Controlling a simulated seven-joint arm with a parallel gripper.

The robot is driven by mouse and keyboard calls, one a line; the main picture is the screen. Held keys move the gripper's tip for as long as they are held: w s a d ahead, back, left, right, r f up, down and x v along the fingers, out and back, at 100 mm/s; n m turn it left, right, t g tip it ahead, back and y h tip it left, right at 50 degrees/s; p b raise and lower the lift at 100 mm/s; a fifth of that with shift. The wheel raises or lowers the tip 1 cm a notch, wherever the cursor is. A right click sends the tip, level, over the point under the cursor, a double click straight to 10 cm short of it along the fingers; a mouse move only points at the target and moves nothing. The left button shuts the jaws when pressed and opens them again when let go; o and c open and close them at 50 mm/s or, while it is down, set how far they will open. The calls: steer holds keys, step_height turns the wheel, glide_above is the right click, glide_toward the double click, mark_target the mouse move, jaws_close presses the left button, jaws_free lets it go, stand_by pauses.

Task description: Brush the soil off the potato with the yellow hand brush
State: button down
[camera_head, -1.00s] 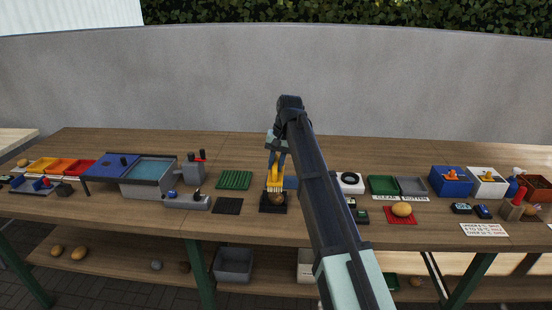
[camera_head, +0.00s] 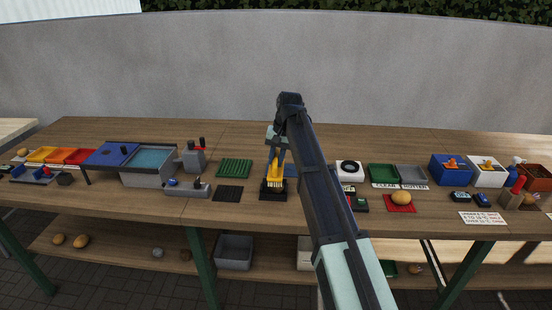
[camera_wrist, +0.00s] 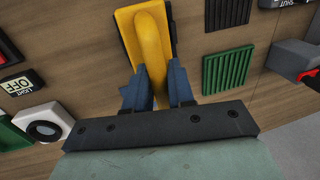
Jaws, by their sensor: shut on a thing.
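My gripper (camera_head: 276,157) is shut on the yellow hand brush (camera_head: 275,174). In the wrist view the brush's yellow handle (camera_wrist: 148,38) lies between my two blue fingers. In the head view the pale bristles point down at a small black stand (camera_head: 266,196). The soiled potato on that stand cannot be made out now; the brush appears to cover it. I cannot tell whether the bristles touch it. Another potato (camera_head: 401,198), yellowish, rests on a red mat to the right.
A green ribbed mat (camera_head: 235,168) and a dark mat (camera_head: 228,193) lie left of the stand. A blue wash basin (camera_head: 150,160) stands farther left. Green (camera_head: 382,174) and grey trays (camera_head: 411,174) stand to the right. Bare wood lies in front of the dark mat.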

steer(key=shift+x, duration=0.95)
stand_by(1.1)
steer(key=shift+d, duration=0.2)
steer(key=shift+w, duration=1.05)
steer(key=shift+s, duration=1.1)
steer(key=shift+s, duration=0.1)
steer(key=shift+s+f, duration=0.15)
steer(key=shift+s, duration=0.7)
steer(key=shift+w+f, duration=0.15)
steer(key=shift+w, duration=1.9)
steer(key=shift+s, duration=2.1)
